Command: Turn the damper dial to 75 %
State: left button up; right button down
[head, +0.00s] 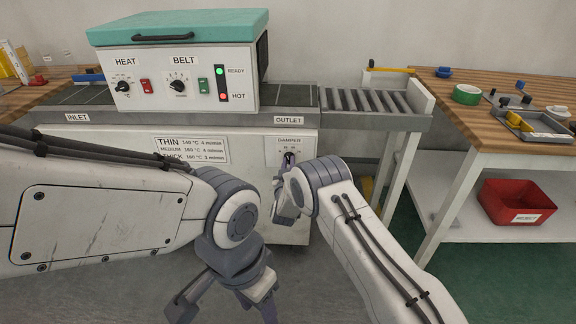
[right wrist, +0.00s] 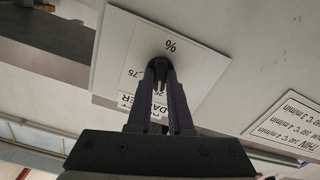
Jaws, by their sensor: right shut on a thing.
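The damper dial (right wrist: 160,64) is a small black knob on a white plate (right wrist: 113,55) marked with "%", 75, 25 and DAMPER. The plate (head: 283,142) also shows in the head view, on the machine's front below the outlet label. My right gripper (head: 289,160) is shut on the dial; in the right wrist view its two dark fingers (right wrist: 160,85) meet the knob from either side. The fingers hide much of the dial, and I cannot read its setting. My left gripper (head: 228,308) hangs open and empty low in the head view, away from the dial.
The machine (head: 180,58) has heat and belt knobs and green and red lamps. A roller conveyor (head: 365,101) runs right of the outlet. A wooden table (head: 470,118) holds green tape (head: 467,94), with a red bin (head: 516,203) on its lower shelf.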

jog(key=shift+d+f+m+b, duration=0.1)
jog(key=shift+m+b, duration=3.35)
jog(key=shift+m, duration=4.25)
jog(key=c, duration=0.8)
grip_release()
jog(key=s, duration=0.3)
jog(key=s+p, duration=0.1)
jog(key=s, duration=0.3)
jog(key=s+p, duration=0.1)
jog(key=s, duration=0.2)
jog(key=shift+s+a, duration=0.25)
jog(key=shift+a, duration=0.05)
